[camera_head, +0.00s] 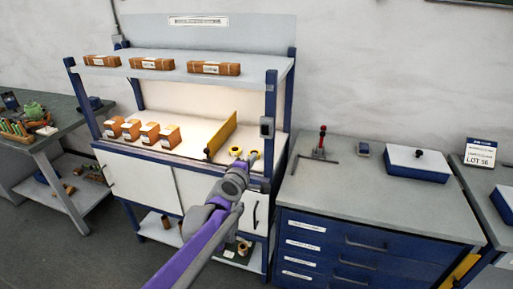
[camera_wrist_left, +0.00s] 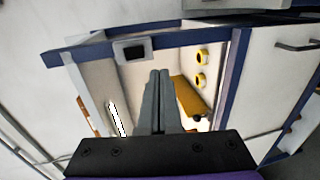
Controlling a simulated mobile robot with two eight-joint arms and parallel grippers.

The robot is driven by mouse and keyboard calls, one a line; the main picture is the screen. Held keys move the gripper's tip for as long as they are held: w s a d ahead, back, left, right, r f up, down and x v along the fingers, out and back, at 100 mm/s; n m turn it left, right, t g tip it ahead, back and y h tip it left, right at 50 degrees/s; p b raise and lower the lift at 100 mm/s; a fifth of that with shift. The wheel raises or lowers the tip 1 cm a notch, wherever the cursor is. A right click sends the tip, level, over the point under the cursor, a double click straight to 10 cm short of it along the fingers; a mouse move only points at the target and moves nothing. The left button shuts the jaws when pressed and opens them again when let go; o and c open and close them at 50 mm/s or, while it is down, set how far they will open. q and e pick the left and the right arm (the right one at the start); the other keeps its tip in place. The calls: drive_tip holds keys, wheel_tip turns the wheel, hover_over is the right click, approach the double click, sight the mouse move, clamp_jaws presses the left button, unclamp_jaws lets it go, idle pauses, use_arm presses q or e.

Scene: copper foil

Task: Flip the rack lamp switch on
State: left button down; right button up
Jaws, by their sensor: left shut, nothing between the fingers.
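The rack lamp switch (camera_head: 267,128) is a small dark box with a grey face on the right front post of the blue and grey rack (camera_head: 271,92). In the left wrist view the switch (camera_wrist_left: 131,51) sits beyond the fingertips, up and to the left. Its on or off position is too small to tell. My left gripper (camera_head: 247,163) is shut and empty, in front of the rack's right side and lower than the switch. Its two fingers (camera_wrist_left: 159,73) are together in the left wrist view, apart from the switch. My right gripper is not in view.
A yellow divider (camera_head: 222,136) and yellow rolls (camera_head: 253,154) are on the rack's worktop near my left gripper. Several small boxes (camera_head: 150,132) stand further left. A drawer bench (camera_head: 400,198) stands to the right, its top mostly clear. The rack interior looks bright.

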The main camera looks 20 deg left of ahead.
use_arm(q)
drive_tip(key=s, duration=0.3)
drive_tip(key=shift+s+f, duration=0.1)
drive_tip(key=shift+f, duration=0.2)
drive_tip(key=s+d+f+m+g+h, duration=0.1)
drive_tip(key=s+d+f+m+g, duration=0.2)
drive_tip(key=s+m, duration=0.45)
drive_tip(key=s+d+f+m+g+h, duration=0.1)
drive_tip(key=s+d+f+m+g, duration=0.2)
drive_tip(key=s, duration=0.7)
drive_tip(key=s+a+f+m+g+y, duration=0.1)
drive_tip(key=s+a+f+m+g, duration=0.1)
drive_tip(key=s+f, duration=0.3)
drive_tip(key=s+a+f+m+g+y, duration=0.1)
drive_tip(key=s+f+m, duration=0.4)
drive_tip(key=s, duration=0.7)
drive_tip(key=shift+a+f+g+y, duration=0.2)
drive_tip(key=shift+a+g+y, duration=0.15)
drive_tip(key=shift+g, duration=0.25)
drive_tip(key=shift+a, duration=0.1)
